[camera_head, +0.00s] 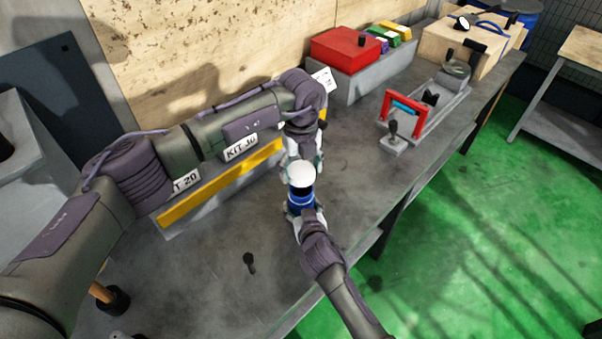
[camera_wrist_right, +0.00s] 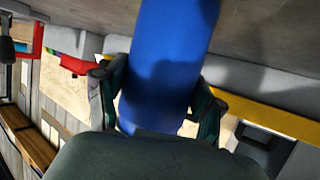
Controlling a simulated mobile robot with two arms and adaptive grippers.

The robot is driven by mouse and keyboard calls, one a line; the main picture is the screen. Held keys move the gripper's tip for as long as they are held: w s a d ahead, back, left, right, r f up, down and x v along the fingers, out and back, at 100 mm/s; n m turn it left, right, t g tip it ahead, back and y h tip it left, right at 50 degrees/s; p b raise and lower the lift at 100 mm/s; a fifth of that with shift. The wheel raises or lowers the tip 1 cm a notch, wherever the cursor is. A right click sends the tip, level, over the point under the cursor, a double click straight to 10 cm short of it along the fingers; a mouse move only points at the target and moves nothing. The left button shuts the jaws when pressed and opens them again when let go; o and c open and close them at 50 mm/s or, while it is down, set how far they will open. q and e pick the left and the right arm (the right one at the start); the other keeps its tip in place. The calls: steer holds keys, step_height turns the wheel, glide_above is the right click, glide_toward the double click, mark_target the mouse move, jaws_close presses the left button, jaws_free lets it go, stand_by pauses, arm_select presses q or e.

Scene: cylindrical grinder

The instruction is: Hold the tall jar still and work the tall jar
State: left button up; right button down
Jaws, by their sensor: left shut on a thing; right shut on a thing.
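The tall jar (camera_head: 301,190) has a white top, a dark band and a blue body, and stands over the workbench near its middle. My left gripper (camera_head: 304,166) reaches in from behind and is shut on the jar at its upper part; its fingertips are partly hidden by the white top. My right gripper (camera_head: 303,211) comes from the front and is shut on the blue body, lower down. In the right wrist view the blue body (camera_wrist_right: 172,60) fills the space between the two dark fingers. I cannot tell whether the jar's base touches the bench.
A grey bin with a yellow edge (camera_head: 220,187) stands behind, under my left arm. A small dark knobbed piece (camera_head: 249,262) lies in front on the bench (camera_head: 205,285). A red-framed fixture (camera_head: 405,106), a red box (camera_head: 345,49) and a wooden crate (camera_head: 462,42) stand farther right.

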steer(key=shift+c, duration=1.9)
jaws_free()
steer(key=shift+f, duration=0.15)
steer(key=o, duration=0.3)
steer(key=shift+o, duration=0.2)
